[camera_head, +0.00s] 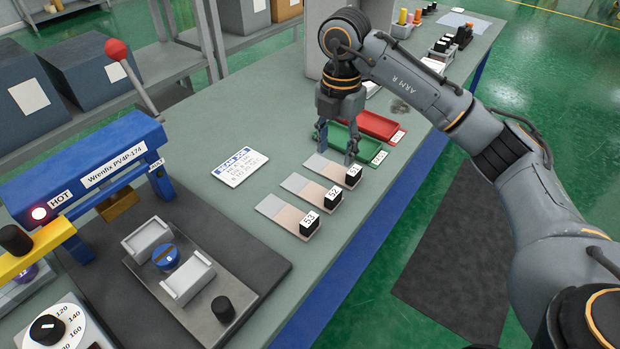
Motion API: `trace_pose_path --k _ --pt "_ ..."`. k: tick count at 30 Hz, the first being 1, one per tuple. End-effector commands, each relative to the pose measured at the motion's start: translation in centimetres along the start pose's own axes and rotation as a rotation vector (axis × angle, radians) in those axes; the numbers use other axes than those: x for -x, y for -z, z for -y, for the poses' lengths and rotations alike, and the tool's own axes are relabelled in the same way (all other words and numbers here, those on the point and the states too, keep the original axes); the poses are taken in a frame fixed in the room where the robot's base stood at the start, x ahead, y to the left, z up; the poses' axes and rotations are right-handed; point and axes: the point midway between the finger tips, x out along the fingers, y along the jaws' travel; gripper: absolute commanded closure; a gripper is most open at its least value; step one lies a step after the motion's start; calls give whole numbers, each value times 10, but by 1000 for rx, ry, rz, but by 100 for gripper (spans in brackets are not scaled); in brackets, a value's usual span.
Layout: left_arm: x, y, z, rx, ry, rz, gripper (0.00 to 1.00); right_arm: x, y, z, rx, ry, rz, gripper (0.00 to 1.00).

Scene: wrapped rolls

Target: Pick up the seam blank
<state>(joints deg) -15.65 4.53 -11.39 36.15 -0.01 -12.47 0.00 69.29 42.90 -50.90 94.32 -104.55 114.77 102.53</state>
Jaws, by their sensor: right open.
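Three flat seam blanks lie in a row on the grey-green bench, each a two-tone grey and pinkish strip with a black numbered block at its right end. The near blank (283,213) reads S3, the middle blank (306,187) S2, and the far blank (327,167) seems to read S1. My right gripper (337,156) points down with its fingers apart and empty, over or just behind the far blank. I cannot tell its exact height. One finger is close to the far black block (353,175). My left gripper is not in view.
A green tray (372,150) and a red tray (383,125) lie behind the blanks. A blue press (95,175) marked HOT and a metal fixture (170,263) stand on the left. A white card (240,167) lies on free bench left of the blanks.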

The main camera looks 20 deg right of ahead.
Motion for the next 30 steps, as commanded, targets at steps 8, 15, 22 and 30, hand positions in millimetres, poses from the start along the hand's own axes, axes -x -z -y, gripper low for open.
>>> trace_pose_path --k 8,15,22,30 --pt "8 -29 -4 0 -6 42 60 -48 0 2 -2 9 0 51" --pt "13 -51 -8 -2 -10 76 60 -80 0 1 0 4 0 51" --pt "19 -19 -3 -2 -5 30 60 -100 2 1 0 8 -1 51" --pt "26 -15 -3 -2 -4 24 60 -134 2 0 0 5 0 51"
